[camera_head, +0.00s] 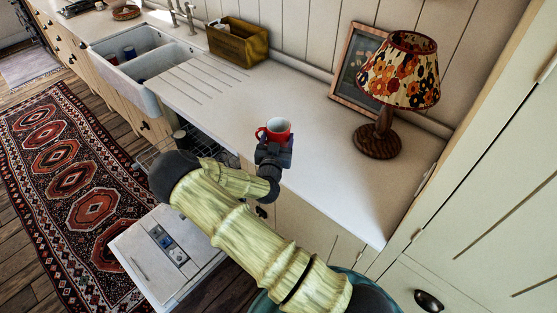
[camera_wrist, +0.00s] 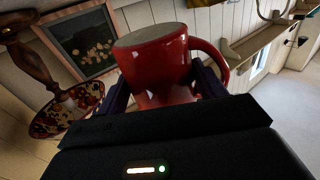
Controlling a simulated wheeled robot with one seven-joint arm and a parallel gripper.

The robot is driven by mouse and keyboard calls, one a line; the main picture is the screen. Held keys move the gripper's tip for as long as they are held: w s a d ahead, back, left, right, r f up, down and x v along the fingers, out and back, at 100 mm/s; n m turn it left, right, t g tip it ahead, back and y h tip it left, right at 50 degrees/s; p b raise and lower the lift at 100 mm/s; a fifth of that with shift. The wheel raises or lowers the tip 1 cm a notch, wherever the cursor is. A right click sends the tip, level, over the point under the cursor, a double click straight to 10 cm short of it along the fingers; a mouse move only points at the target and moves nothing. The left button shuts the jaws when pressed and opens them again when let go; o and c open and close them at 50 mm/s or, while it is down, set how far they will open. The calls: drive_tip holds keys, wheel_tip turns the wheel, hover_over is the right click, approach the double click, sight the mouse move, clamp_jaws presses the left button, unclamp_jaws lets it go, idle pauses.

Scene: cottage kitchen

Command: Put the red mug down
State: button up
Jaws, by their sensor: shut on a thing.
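The red mug (camera_head: 278,126) is upright at the end of my arm, over the white worktop (camera_head: 310,150) near its front edge. Its handle points left in the head view. My gripper (camera_head: 273,148) is shut on the mug. In the wrist view, which is upside down, the mug (camera_wrist: 152,52) sits between the two fingers of my gripper (camera_wrist: 165,88), with its grey base showing and its handle to the right. I cannot tell whether the base touches the worktop.
A lamp (camera_head: 380,140) with a flowered shade and a framed picture (camera_head: 352,65) stand at the back right. A yellow-brown box (camera_head: 238,43) stands at the back left, by the sink (camera_head: 158,97). The worktop between them is clear. An open dishwasher (camera_head: 165,245) is below.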

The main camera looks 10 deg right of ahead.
drive_tip(key=f, duration=0.2)
drive_tip(key=f+p, duration=0.1)
drive_tip(key=f, duration=0.1)
drive_tip(key=shift+w+d+f, duration=0.15)
drive_tip(key=shift+w+f, duration=0.05)
drive_tip(key=shift+f, duration=0.4)
drive_tip(key=shift+f+p, duration=0.35)
drive_tip(key=shift+f, duration=1.55)
drive_tip(key=shift+f, duration=0.2)
drive_tip(key=o, duration=1.3)
drive_tip(key=shift+r, duration=0.2)
